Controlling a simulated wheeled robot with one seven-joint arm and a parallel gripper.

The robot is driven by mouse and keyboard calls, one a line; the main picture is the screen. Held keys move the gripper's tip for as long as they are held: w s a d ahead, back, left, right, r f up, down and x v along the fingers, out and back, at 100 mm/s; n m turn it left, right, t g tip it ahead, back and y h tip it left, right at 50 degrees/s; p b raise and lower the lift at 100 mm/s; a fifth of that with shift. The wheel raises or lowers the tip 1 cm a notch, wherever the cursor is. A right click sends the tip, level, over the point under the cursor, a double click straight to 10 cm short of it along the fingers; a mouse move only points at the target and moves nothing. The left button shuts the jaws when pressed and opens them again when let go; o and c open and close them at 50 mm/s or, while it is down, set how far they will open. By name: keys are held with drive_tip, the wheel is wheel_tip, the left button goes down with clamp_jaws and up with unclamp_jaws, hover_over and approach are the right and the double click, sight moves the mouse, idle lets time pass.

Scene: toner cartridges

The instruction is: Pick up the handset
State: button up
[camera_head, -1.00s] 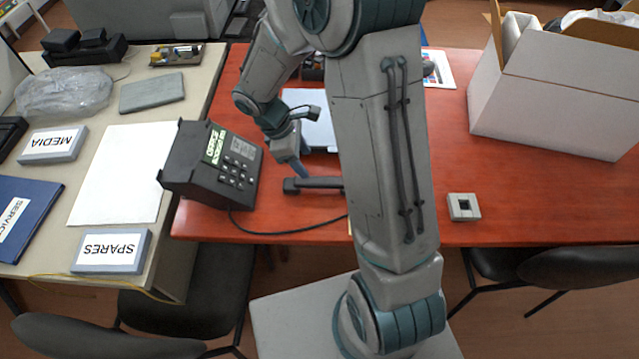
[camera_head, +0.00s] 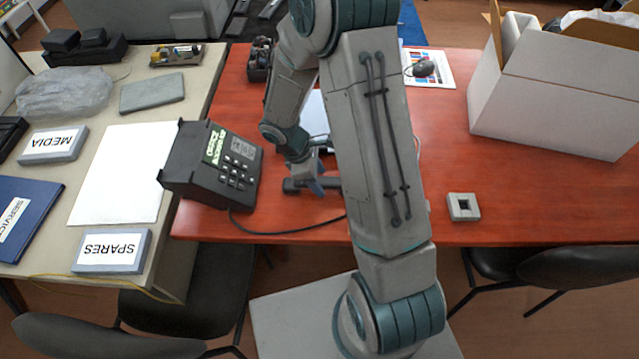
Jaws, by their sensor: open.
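The handset (camera_head: 294,185) is a dark bar lying on the red table to the right of the phone base (camera_head: 212,167). Its right part is hidden behind my arm. A dark cord runs from the base along the table's front edge toward it. Whether the fingers straddle or touch the bar cannot be told from this angle.
A white box (camera_head: 555,100) stands at the right. A small grey block with a square hole (camera_head: 463,207) lies at the front. A mouse (camera_head: 424,68) lies on a printed sheet behind. The red table's right middle is clear.

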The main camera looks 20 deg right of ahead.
sight(327, 180)
drive_tip(key=shift+f, duration=0.25)
drive_tip(key=shift+c, duration=0.3)
clamp_jaws()
drive_tip(key=shift+r, duration=0.2)
wheel_tip(327, 180, up, 4)
drive_tip(key=shift+w+r, duration=0.1)
drive_tip(key=shift+r, duration=0.1)
drive_tip(key=s+d+r, duration=0.6)
drive_tip(key=s+d, duration=0.2)
drive_tip(key=shift+s+r, duration=0.35)
drive_tip(key=shift+s, duration=0.05)
